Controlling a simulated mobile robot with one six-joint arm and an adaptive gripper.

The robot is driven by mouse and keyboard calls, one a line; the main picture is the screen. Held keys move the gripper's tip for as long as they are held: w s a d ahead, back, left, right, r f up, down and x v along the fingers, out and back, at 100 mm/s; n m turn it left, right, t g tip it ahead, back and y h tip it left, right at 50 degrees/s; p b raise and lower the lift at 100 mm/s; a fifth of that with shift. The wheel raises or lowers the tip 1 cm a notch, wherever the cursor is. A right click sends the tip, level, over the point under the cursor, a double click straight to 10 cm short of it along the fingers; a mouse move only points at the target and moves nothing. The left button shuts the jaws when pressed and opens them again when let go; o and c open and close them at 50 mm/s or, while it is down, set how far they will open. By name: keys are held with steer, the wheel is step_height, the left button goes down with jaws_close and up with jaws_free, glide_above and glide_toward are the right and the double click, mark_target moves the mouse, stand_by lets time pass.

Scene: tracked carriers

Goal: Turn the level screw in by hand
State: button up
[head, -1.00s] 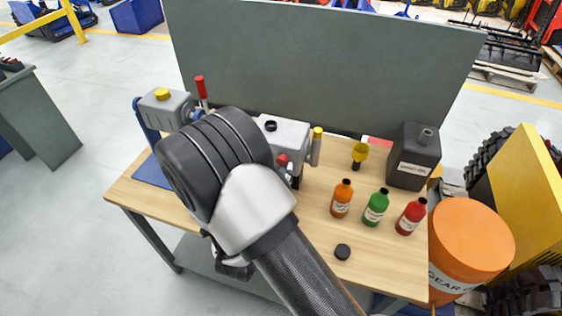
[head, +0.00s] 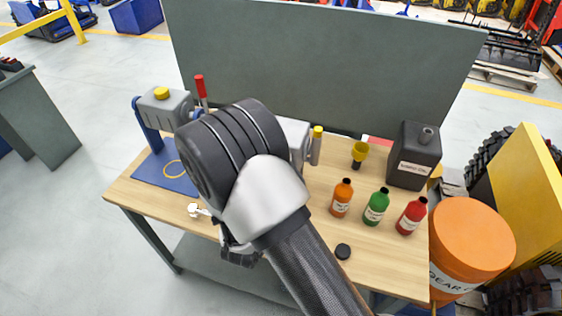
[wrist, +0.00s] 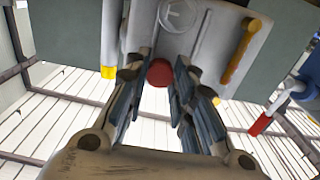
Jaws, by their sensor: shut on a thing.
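The level screw shows in the wrist view as a round red head (wrist: 160,73) on the grey housing (wrist: 205,45). My gripper (wrist: 158,82) reaches the housing with a fingertip on each side of the red head, shut on it. The red head faces the wrist camera; how deep its thread sits is hidden. In the head view my arm covers the gripper, the screw and much of the housing (head: 294,134). The housing carries a round clear window (wrist: 178,13) and a yellow tube (wrist: 240,52).
A capped grey tank (head: 166,108) and red-handled lever (head: 200,87) stand left. Orange (head: 341,198), green (head: 376,207) and red (head: 410,217) bottles stand right, before a dark canister (head: 414,157). A black cap (head: 342,251) and blue mat (head: 168,168) lie on the bench (head: 300,240).

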steer(key=shift+c, duration=1.3)
steer(key=m+b, duration=0.2)
steer(key=b, duration=0.1)
steer(key=shift+f, duration=0.3)
steer(key=m+b, duration=0.4)
steer(key=shift+b, duration=0.4)
steer(key=shift+r+m+b, duration=0.1)
steer(key=shift+m+b, duration=0.25)
steer(key=shift+m, duration=0.45)
steer(key=shift+r+m+p, duration=0.2)
steer(key=shift+m+p, duration=0.15)
steer(key=shift+m, duration=0.75)
steer(key=m, duration=0.9)
steer(key=shift+m, duration=0.4)
